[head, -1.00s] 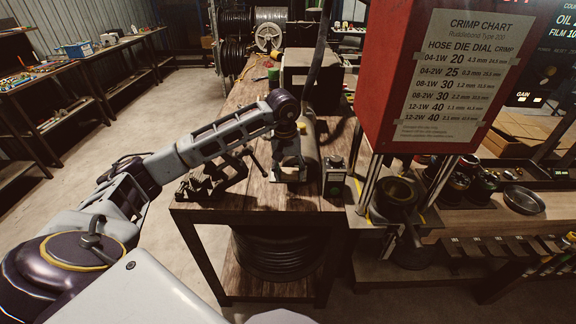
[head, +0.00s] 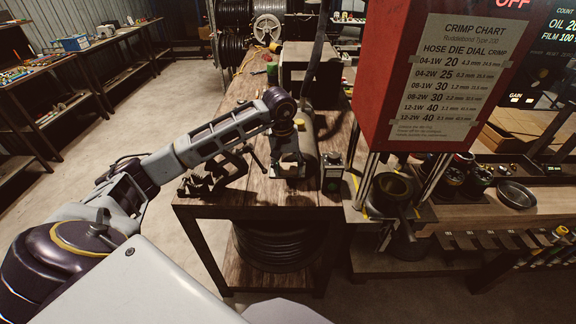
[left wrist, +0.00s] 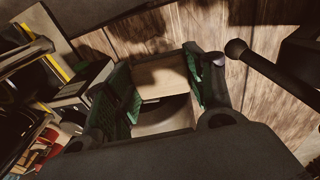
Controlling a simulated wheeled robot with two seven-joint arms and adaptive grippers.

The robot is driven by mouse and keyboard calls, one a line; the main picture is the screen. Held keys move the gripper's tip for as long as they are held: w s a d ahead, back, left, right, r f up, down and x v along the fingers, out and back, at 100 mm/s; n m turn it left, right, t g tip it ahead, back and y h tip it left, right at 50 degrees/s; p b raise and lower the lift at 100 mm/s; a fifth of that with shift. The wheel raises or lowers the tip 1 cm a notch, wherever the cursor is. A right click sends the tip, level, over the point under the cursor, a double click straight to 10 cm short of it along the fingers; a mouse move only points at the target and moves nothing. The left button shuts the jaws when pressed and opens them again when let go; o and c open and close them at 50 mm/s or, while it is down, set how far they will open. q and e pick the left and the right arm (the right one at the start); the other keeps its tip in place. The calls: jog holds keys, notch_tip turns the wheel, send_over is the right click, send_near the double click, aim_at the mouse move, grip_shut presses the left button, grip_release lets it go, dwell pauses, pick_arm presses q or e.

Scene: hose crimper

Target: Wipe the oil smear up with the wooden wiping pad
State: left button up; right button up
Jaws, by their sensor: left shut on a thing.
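My left gripper (head: 290,166) is low over the front part of the wooden bench (head: 240,190), pointing down. In the left wrist view its two green-padded fingers (left wrist: 162,90) are shut on the light tan wooden wiping pad (left wrist: 160,77). I cannot make out the oil smear in either view. My right gripper is not in view.
A small control box (head: 333,173) stands just right of my left gripper. The red crimper (head: 425,80) with its chart stands farther right. A dark bracket-like tool (head: 208,177) lies left on the bench. A metal dish (head: 516,194) sits on the right bench.

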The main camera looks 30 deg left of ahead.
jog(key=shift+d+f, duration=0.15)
pick_arm(q)
jog(key=shift+f+b, duration=1.4)
jog(key=shift+f, duration=0.1)
jog(key=shift+f+b, duration=1.6)
jog(key=shift+f, duration=0.35)
jog(key=shift+f+b, duration=0.95)
jog(key=shift+f, duration=0.3)
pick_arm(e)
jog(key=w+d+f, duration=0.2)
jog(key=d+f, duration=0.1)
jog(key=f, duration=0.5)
